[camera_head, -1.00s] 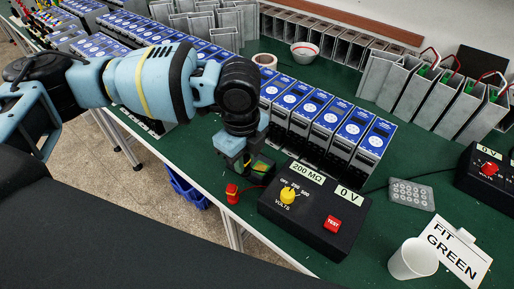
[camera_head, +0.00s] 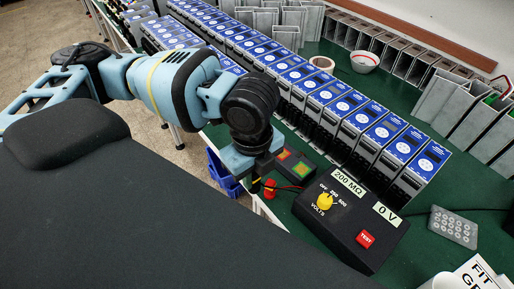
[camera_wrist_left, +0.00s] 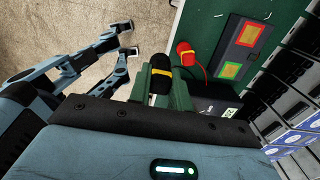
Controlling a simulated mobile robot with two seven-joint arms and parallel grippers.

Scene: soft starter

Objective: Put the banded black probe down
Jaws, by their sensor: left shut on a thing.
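The black probe with a yellow band (camera_wrist_left: 160,75) is between the green fingers of my left gripper (camera_wrist_left: 163,85), which is shut on it. In the head view, my left gripper (camera_head: 256,182) points down near the table's front edge, and the probe is mostly hidden there. A red probe with a yellow band (camera_wrist_left: 186,54) stands beside it, apart from the gripper, with a red lead; it also shows in the head view (camera_head: 269,188). A grey pad with a red and a green square (camera_head: 295,166) lies just behind. My right gripper is in neither view.
The black tester box (camera_head: 350,235), with a yellow knob and red button, stands right of the gripper. A row of blue-topped units (camera_head: 385,140) runs behind. A grey keypad (camera_head: 453,227) and a white cup (camera_head: 445,281) are further right. A blue bin (camera_head: 222,172) is below the table edge.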

